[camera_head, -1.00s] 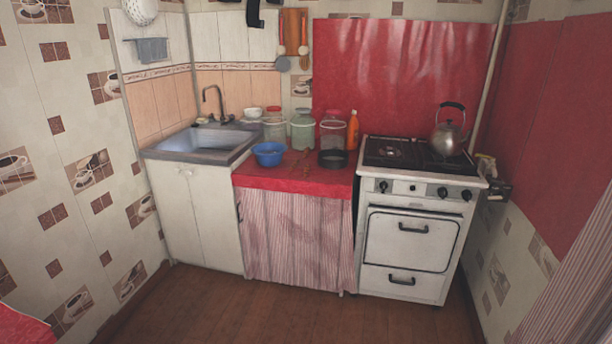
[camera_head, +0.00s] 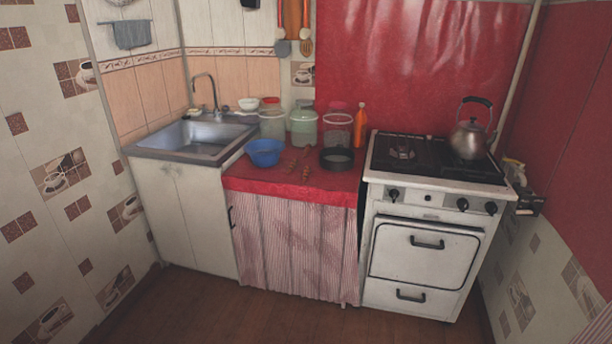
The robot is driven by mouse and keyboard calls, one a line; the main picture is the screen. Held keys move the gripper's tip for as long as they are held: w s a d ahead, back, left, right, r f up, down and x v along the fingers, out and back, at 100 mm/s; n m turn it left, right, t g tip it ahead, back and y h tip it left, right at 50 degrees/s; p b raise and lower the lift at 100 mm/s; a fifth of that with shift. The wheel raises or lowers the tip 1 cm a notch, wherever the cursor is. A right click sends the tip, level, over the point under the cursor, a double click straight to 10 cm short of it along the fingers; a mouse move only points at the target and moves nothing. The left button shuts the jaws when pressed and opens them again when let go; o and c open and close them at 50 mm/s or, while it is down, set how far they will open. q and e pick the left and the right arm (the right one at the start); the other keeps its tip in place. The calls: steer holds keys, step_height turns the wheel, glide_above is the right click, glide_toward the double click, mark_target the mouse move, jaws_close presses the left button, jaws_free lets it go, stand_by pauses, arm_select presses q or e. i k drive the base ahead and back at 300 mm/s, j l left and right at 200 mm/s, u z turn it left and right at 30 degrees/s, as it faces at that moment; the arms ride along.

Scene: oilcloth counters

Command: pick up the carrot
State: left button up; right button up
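I cannot clearly make out a carrot. Small, thin reddish-brown items (camera_head: 305,172) lie on the red oilcloth counter (camera_head: 262,184) between a blue bowl and a dark round pan. One of them may be the carrot, but they are too small and too close in colour to the cloth to tell. Neither of my grippers is in the head view.
The blue bowl (camera_head: 265,153) and dark pan (camera_head: 337,159) flank the items. Jars (camera_head: 304,128) and an orange bottle (camera_head: 361,127) stand behind. A sink (camera_head: 198,138) is left, a stove (camera_head: 425,255) with a kettle (camera_head: 469,139) right. The floor (camera_head: 230,310) in front is clear.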

mark_target(307, 170)
steer(key=i+l+u, duration=0.15)
steer(key=i, duration=0.35)
steer(key=i+l+u, duration=0.15)
steer(key=i, duration=0.35)
steer(key=i+l+u, duration=0.15)
steer(key=i, duration=0.3)
steer(key=l, duration=0.15)
